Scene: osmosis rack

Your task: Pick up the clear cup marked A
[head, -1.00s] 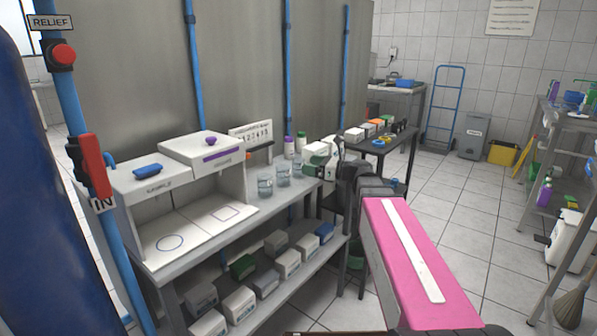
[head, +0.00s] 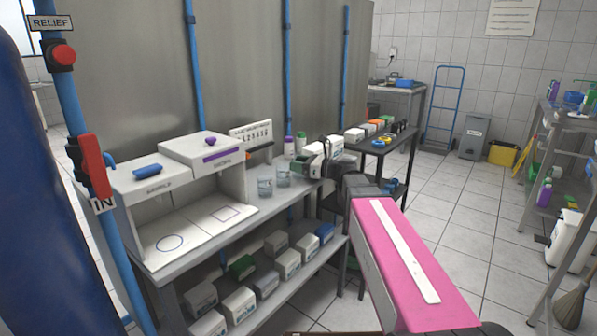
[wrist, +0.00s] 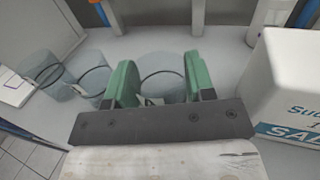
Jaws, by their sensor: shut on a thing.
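A clear cup (wrist: 161,82) stands between the green fingers of my gripper (wrist: 159,63) in the wrist view, and the fingers are shut on its sides. Two more clear cups stand to its left, a nearer one (wrist: 86,76) and a farther one (wrist: 40,68). In the head view two clear cups, one at the left (head: 265,187) and one beside it (head: 283,178), stand on the grey bench. The held cup is hidden there behind my gripper and wrist. I cannot read a letter on any cup.
A white box with blue lettering (wrist: 291,92) stands close to the right of my gripper. A white open-fronted station (head: 190,150) stands on the bench left of the cups. Several small boxes (head: 265,285) fill the shelf below. A side table (head: 372,147) stands beyond.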

